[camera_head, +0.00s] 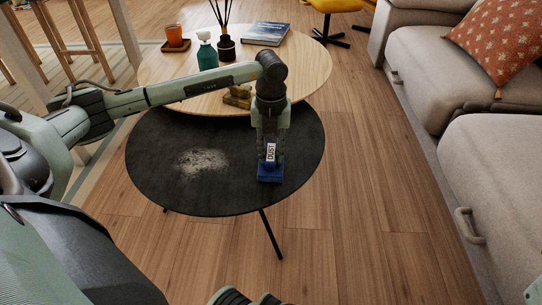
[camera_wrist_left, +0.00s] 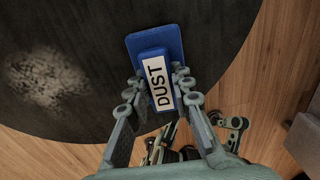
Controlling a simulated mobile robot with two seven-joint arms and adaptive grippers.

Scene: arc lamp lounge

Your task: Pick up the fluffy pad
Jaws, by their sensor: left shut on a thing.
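The fluffy pad is a blue block with a white label reading DUST; its blue base (camera_head: 269,176) shows at the right part of the black round table (camera_head: 225,200). My left gripper (camera_head: 270,153) comes down over it from above and is shut on its raised, labelled part. In the left wrist view the pad (camera_wrist_left: 139,42) sits between the two fingers of my left gripper (camera_wrist_left: 155,90), with its underside hidden. I cannot tell whether it touches the tabletop. Mechanical parts at the bottom edge of the head view may be my right gripper, too cut off to read.
A pale dust patch (camera_head: 202,162) lies on the black table, left of the pad. A higher wooden table (camera_head: 310,70) behind holds a green spray bottle (camera_head: 207,55), a reed diffuser (camera_head: 225,47), an orange candle (camera_head: 174,36) and a blue book (camera_head: 265,34). A sofa (camera_head: 440,75) stands right.

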